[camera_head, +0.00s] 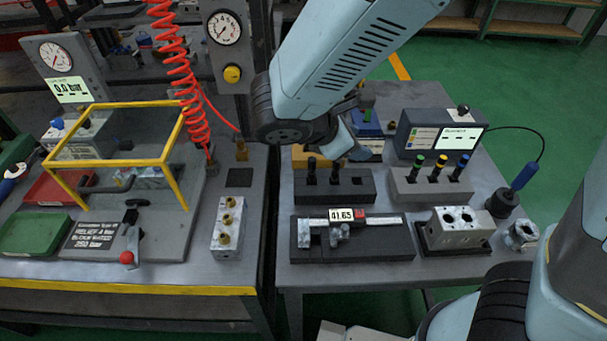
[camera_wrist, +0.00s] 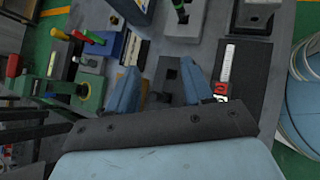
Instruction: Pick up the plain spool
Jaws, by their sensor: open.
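Two black spools without coloured bands, one (camera_head: 311,171) on the left and one (camera_head: 335,172) on the right, stand upright in a dark block (camera_head: 357,188) on the right table. I cannot tell which is the plain spool. My gripper (camera_wrist: 160,88) is open and empty above this dark block (camera_wrist: 174,66), which shows between the two blue fingers in the wrist view. In the head view only a blue finger (camera_head: 353,141) shows behind the spools, with my arm covering the rest. The spools are hard to make out in the wrist view.
A grey block (camera_head: 407,187) holds spools with green, yellow and blue tops. A caliper (camera_head: 343,218) lies on a dark pad in front. A metal valve block (camera_head: 458,225) stands front right.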

